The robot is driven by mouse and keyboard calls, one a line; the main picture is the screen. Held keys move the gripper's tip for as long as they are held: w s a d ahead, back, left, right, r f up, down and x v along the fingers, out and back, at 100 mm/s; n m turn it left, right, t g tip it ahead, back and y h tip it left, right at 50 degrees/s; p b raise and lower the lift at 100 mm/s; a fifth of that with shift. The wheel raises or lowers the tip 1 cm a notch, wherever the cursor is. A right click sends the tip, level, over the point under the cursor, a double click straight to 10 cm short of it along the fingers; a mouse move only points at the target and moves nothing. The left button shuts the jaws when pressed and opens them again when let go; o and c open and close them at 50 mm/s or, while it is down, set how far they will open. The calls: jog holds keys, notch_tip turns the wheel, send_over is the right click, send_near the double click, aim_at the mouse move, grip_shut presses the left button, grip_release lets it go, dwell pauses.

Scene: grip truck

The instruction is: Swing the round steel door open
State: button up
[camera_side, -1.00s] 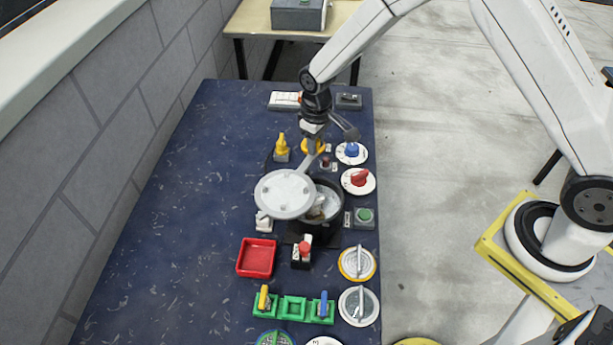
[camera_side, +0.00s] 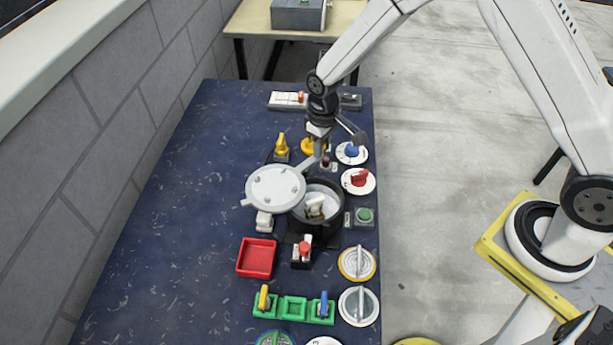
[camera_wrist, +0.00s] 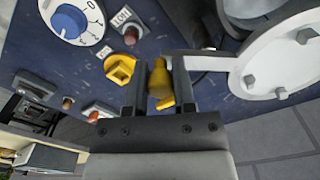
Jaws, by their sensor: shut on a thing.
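The round steel door (camera_side: 275,190) is a pale grey disc with bolts. It stands swung to the left of the round black-rimmed vessel (camera_side: 336,227), still overlapping its left rim in the side view. Much of the vessel's inside shows, with a pale object (camera_side: 315,208) in it. My gripper (camera_side: 318,150) is at the door's far side, shut on its grey handle bar. In the wrist view the door (camera_wrist: 282,68) is at right and its bar (camera_wrist: 208,61) reaches between my gripper's fingers (camera_wrist: 161,62). The exact contact is partly hidden.
A yellow knob (camera_wrist: 160,82) shows behind my fingers in the wrist view. A blue dial (camera_side: 351,150), a red dial (camera_side: 361,178) and a green button (camera_side: 365,215) line the right. A red tray (camera_side: 256,258) lies nearer. The table's left side is clear.

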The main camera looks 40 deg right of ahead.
jog(key=shift+s, duration=0.2)
jog(key=shift+s+a, duration=0.1)
jog(key=shift+s, duration=0.2)
jog(key=shift+o, duration=0.5)
jog(key=shift+s+a, duration=0.15)
jog(key=shift+s, duration=0.25)
jog(key=shift+s+a, duration=0.15)
jog(key=shift+s, duration=0.1)
jog(key=shift+s+a, duration=0.15)
jog(key=shift+s, duration=0.1)
jog(key=shift+s+a, duration=0.15)
jog(key=shift+s, duration=0.05)
jog(key=shift+c, duration=0.3)
jog(key=shift+o, duration=0.3)
jog(key=shift+s, duration=0.1)
